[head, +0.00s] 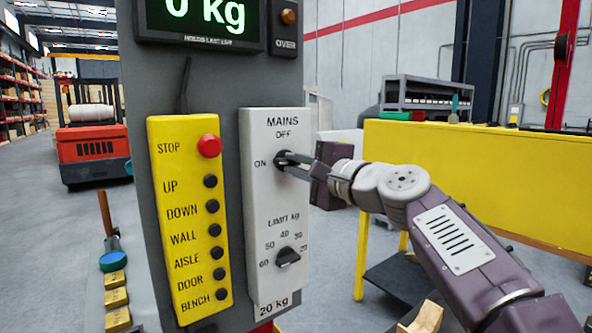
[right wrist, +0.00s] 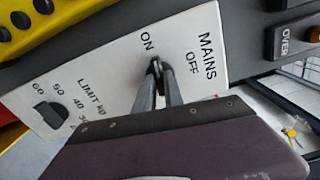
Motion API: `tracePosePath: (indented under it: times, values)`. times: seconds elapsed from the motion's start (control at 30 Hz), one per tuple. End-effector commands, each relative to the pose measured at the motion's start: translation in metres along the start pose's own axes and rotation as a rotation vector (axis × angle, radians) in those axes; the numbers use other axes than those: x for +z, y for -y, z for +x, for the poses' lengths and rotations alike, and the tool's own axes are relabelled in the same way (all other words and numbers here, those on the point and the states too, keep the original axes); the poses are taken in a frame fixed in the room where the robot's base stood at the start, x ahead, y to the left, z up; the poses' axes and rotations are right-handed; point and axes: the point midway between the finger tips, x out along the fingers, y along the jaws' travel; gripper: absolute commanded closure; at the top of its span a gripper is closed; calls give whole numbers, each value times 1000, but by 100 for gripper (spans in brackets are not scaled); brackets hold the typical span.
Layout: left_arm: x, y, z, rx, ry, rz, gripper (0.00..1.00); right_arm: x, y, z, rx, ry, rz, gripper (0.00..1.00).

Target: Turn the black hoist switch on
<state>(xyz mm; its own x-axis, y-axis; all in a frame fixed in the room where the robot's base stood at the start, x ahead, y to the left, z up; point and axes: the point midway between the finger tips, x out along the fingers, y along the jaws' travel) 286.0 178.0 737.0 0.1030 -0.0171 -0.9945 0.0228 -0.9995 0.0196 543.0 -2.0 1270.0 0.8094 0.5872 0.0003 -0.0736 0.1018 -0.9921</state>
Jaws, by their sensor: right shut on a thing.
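The black hoist switch (head: 280,158) sits on the white panel (head: 262,210) under the words MAINS and OFF, with ON printed to its left. My right gripper (head: 284,160) reaches in from the right and is shut on the switch. In the right wrist view both fingers meet at the switch (right wrist: 155,66), close to the word ON. The fingers cover most of the switch, so I cannot tell surely which way it points. My left gripper is not in view.
Below on the panel is a black LIMIT kg knob (head: 287,257). To the left hangs a yellow button box (head: 187,220) with a red STOP button (head: 209,145). A display (head: 203,18) above reads 0 kg. A yellow barrier (head: 480,180) stands behind my right arm.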

Motion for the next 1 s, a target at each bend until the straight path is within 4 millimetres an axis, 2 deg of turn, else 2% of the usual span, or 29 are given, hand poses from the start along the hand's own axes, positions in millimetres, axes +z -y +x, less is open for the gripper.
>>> tracePosePath:
  times: [0.3,0.77,0.8,0.83,1.0]
  values:
    - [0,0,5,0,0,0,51,0,-2,1,3,1,-78,100]
    - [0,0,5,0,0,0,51,0,-2,1,4,2,-85,100]
    - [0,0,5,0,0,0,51,0,-2,1,4,2,-85,76]
    - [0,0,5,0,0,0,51,0,-2,1,4,2,-85,68]
    - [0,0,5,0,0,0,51,0,-1,0,2,1,-85,65]
